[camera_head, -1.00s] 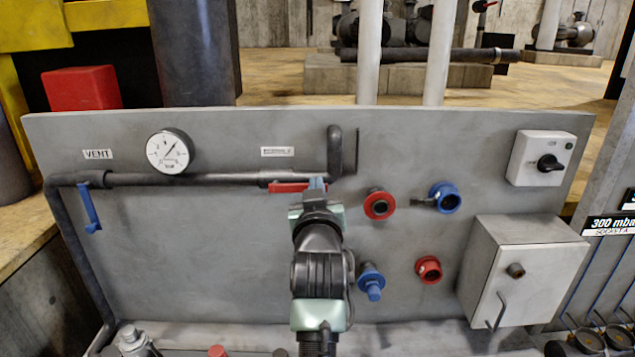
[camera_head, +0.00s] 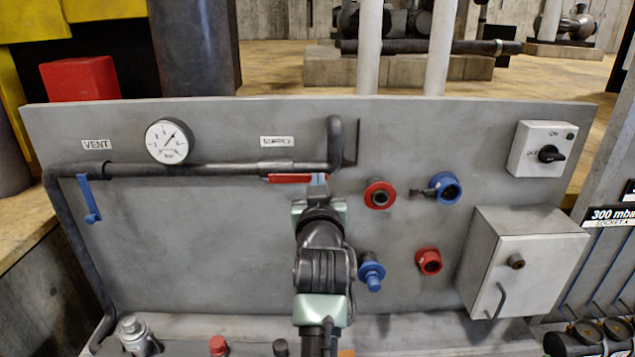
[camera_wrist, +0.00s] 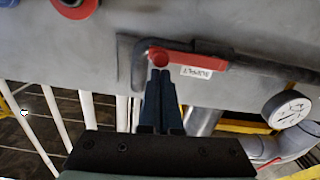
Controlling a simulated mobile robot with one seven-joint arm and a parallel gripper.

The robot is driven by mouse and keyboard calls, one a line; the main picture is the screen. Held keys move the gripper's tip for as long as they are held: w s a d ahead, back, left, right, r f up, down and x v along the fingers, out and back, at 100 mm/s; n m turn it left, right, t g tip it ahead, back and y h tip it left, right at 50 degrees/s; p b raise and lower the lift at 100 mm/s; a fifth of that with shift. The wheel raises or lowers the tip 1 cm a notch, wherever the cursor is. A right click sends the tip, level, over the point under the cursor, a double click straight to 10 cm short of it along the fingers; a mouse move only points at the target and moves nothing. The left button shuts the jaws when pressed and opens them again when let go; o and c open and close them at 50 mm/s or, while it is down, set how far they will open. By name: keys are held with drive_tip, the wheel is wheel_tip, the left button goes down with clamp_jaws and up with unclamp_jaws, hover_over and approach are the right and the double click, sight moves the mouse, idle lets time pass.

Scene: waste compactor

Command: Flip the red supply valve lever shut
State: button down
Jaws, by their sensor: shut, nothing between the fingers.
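The red supply valve lever (camera_head: 290,178) lies along the dark pipe under the SUPPLY label (camera_head: 277,141), near the pipe's upright bend. In the wrist view the red lever (camera_wrist: 190,62) runs along the pipe, with its round end close ahead of the fingertips. My gripper (camera_head: 318,179) is at the lever's right end in the head view, and its blue fingers are together with nothing between them. In the wrist view the fingertips (camera_wrist: 160,76) are at or just short of the lever's round end; I cannot tell whether they touch.
A blue vent lever (camera_head: 88,198) hangs down on the left, under the VENT label. A pressure gauge (camera_head: 169,141) sits above the pipe. Red and blue couplings (camera_head: 379,194) stick out right of my gripper. A grey box (camera_head: 525,265) stands at the lower right.

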drive_tip(key=shift+f, duration=0.25)
drive_tip(key=a+f+m+b, duration=0.6)
drive_tip(key=f+m+b, duration=0.2)
drive_tip(key=m, duration=0.7)
drive_tip(key=shift+a+f+m, duration=0.35)
drive_tip(key=shift+f+m, duration=0.05)
drive_tip(key=shift+f, duration=0.5)
